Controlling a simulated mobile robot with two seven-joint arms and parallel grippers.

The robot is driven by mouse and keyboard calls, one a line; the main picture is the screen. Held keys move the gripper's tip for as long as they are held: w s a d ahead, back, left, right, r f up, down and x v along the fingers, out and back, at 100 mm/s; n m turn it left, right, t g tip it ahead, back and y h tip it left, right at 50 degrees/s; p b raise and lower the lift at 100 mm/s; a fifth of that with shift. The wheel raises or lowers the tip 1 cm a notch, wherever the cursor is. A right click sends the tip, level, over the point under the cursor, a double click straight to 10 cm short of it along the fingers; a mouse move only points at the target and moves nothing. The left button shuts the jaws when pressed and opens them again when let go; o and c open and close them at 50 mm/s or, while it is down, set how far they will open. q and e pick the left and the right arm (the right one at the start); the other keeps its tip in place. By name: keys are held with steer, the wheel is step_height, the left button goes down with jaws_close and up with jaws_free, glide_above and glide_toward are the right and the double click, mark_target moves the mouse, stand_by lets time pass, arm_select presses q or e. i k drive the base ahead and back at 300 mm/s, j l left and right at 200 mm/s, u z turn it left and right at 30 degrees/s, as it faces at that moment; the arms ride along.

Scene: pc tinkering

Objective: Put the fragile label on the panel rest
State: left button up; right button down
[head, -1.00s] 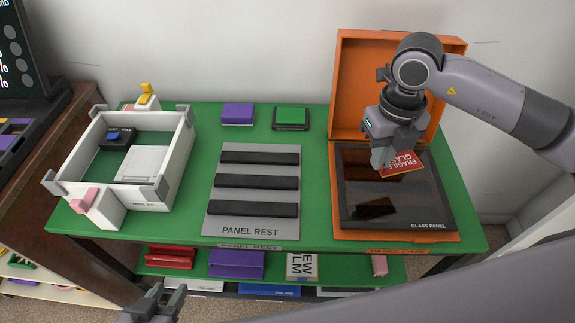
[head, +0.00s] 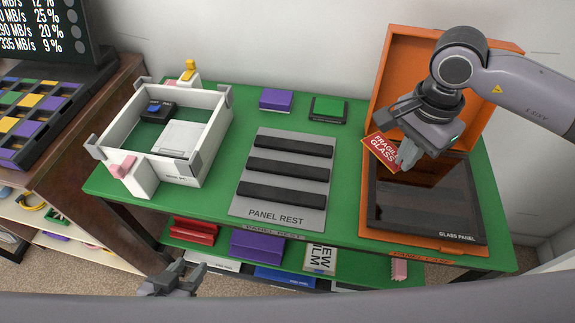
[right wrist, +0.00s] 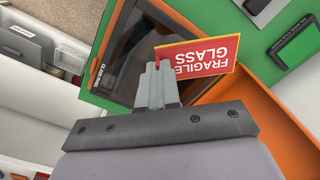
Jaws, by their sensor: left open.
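The fragile label (head: 381,152) is a red card with white "FRAGILE GLASS" lettering. My right gripper (head: 404,161) is shut on its edge and holds it tilted above the left edge of the orange panel case. In the right wrist view, the label (right wrist: 200,57) sticks out to the right of the fingertips (right wrist: 158,68). The panel rest (head: 282,212) is a grey plate with three dark bars, lying on the green table left of the case. My left gripper (head: 176,277) is open and empty, low in front of the table.
The orange case (head: 420,238) has its lid raised at the back and holds the dark glass panel (head: 425,215). A white PC case (head: 143,178) stands at the left. A purple block (head: 275,99) and a green block (head: 327,108) lie behind the rest. A shelf below holds several boxes.

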mark_target(288, 167)
steer(key=u, duration=1.2)
steer(key=k+l+u, duration=0.1)
steer(key=u, duration=0.2)
steer(key=k+l+u, duration=0.15)
steer(key=u, duration=0.15)
steer(key=k+l, duration=0.4)
